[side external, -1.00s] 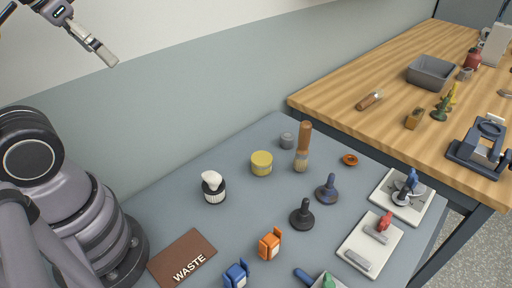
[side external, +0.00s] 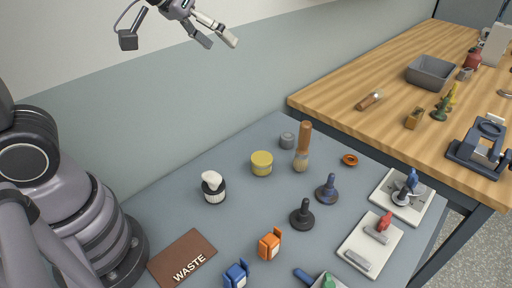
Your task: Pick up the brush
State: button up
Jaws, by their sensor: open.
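The brush (side external: 302,148) stands upright on the grey table, its brown wooden handle up and its pale bristles down. It is near the table's back right edge. My gripper (side external: 220,42) is open and empty. It hangs high at the top of the picture, well above the table and to the upper left of the brush, with its two fingers apart.
A yellow tin (side external: 262,163) and a grey cylinder (side external: 287,140) stand close left of the brush. An orange ring (side external: 350,160) lies to its right. Dark knobbed stands (side external: 302,218) are in front. A brown WASTE mat (side external: 182,257) lies front left. A wooden bench (side external: 385,125) adjoins behind.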

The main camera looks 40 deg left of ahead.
jog(key=w+d+f+n+t+y, duration=0.1)
jog(key=w+d+f+n+t, duration=0.1)
jog(key=w+d+f, duration=0.4)
jog(key=w+d+f+n+t+y, duration=0.2)
jog(key=w+d+f, duration=0.1)
jog(key=w+f, duration=0.6)
jog(key=t+y, duration=0.1)
jog(key=y, duration=0.1)
send_near(303, 137)
notch_tip(303, 137, up, 3)
jog(key=w+d, duration=0.2)
jog(key=w, duration=0.1)
jog(key=s+f+m+t+y, duration=0.1)
jog(key=s+f+t+y, duration=0.25)
jog(key=s+f, duration=0.35)
jog(key=shift+t, duration=0.35)
jog(key=x, duration=0.9)
jog(key=shift+w+d+f, duration=0.15)
jog(key=shift+w+f, duration=0.05)
jog(key=shift+f, duration=0.1)
jog(key=x, duration=0.5)
jog(key=shift+w+r, duration=0.15)
jog(key=shift+w, duration=0.2)
jog(key=shift+d, duration=0.1)
grip_shut()
